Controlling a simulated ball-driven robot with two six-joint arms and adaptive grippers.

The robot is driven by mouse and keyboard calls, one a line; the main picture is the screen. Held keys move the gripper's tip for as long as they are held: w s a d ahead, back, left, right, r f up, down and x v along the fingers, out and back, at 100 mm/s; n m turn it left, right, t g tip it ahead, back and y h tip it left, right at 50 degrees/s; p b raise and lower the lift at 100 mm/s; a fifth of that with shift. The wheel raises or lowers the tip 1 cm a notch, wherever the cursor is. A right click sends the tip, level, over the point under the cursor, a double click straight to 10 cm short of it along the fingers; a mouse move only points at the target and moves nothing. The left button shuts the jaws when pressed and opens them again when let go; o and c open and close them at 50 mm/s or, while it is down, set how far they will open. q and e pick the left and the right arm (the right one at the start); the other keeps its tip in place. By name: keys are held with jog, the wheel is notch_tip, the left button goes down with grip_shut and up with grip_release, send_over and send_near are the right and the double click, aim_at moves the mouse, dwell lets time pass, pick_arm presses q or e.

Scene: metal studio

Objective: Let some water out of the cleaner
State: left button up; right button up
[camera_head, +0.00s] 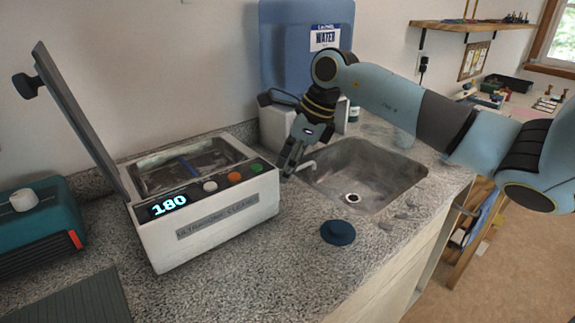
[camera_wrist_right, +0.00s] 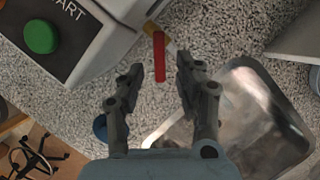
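The white ultrasonic cleaner (camera_head: 215,222) stands on the granite counter with its lid (camera_head: 75,115) tilted up. Its display reads 180, and liquid seems to be in its basin (camera_head: 188,165). My right gripper (camera_head: 288,172) points down beside the cleaner's right side, between it and the sink. In the right wrist view a red valve handle (camera_wrist_right: 159,57) on a brass fitting (camera_wrist_right: 152,28) sticks out from the cleaner's side. My right gripper (camera_wrist_right: 165,75) is open, its fingers on either side of the handle's line, apparently not touching it. The valve is hidden in the head view. My left gripper is out of view.
A dark blue round object (camera_head: 338,232) lies on the counter in front of the sink. A blue water container (camera_head: 285,60) stands behind. A teal device (camera_head: 35,232) stands at far left.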

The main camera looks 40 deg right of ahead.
grip_shut()
jog(key=shift+s+a+m+t+h, duration=0.3)
jog(key=shift+a+m+h, duration=0.15)
jog(key=shift+m, duration=0.65)
jog(key=shift+s+a+m+h+b, duration=0.1)
jog(key=shift+a+m+h+b, duration=0.15)
jog(key=shift+m, duration=0.35)
jog(key=shift+a+m+h+b, duration=0.1)
jog(key=shift+m+b, duration=0.1)
jog(key=shift+m, duration=0.4)
grip_release()
